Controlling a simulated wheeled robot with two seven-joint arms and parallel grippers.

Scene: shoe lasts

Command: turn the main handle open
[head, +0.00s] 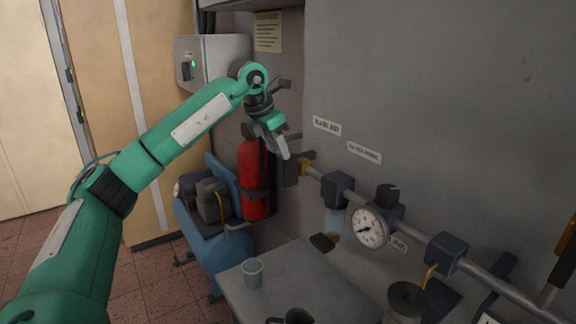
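A "MAIN AIR" label (327,125) is on the grey wall. Below it, a yellow fitting (306,167) sits at the left end of the wall pipe, beside a dark upright block (289,171). I cannot clearly make out the main handle; it may be partly hidden behind my gripper. My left gripper (281,148) points down just above and left of the fitting, in front of the wall corner. Its fingers overlap in this view, so their gap does not show, and contact cannot be told. My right gripper is out of view.
The pipe carries a dark filter unit (338,188), a round gauge (368,228) and a valve with a yellow lever (430,276). A red extinguisher (253,180) and a blue compressor (222,250) stand behind. A grey table (290,275) below holds a cup (252,272).

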